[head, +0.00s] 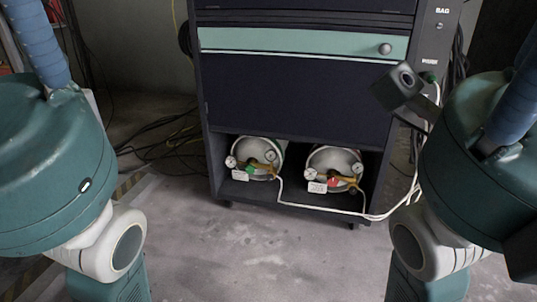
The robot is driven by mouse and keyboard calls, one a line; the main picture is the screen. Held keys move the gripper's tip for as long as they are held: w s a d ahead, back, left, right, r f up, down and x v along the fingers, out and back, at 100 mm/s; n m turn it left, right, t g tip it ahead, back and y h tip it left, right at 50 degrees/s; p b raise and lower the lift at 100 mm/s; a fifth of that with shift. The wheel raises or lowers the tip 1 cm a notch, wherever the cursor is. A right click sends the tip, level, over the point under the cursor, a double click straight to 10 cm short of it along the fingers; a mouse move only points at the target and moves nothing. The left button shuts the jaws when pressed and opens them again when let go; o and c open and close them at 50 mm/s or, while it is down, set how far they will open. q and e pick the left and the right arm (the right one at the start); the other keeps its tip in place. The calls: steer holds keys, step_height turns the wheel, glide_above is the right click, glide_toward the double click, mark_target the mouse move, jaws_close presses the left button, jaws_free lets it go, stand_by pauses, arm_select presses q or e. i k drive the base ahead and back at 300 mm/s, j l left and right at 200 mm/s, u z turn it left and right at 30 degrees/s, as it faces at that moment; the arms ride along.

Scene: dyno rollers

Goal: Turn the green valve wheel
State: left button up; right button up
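The green valve wheel (250,170) is small and sits on the front of the left gas bottle (266,150), in the open bottom bay of a dark cabinet. Round gauges and a brass-coloured fitting surround it. A similar bottle (335,160) on the right carries a red valve wheel (334,183). Both of my arms hang at the sides of the head view and leave the picture at the bottom. Neither gripper shows, and both are well away from the wheel.
The cabinet (300,90) has a green drawer front (300,41) above the bay. A white hose (325,211) runs from the bottles to the right. Black cables (165,140) lie on the floor at left. The grey floor (265,255) before the cabinet is clear.

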mark_target(249, 169)
steer(key=i+l+u, duration=0.15)
steer(key=i+l, duration=0.9)
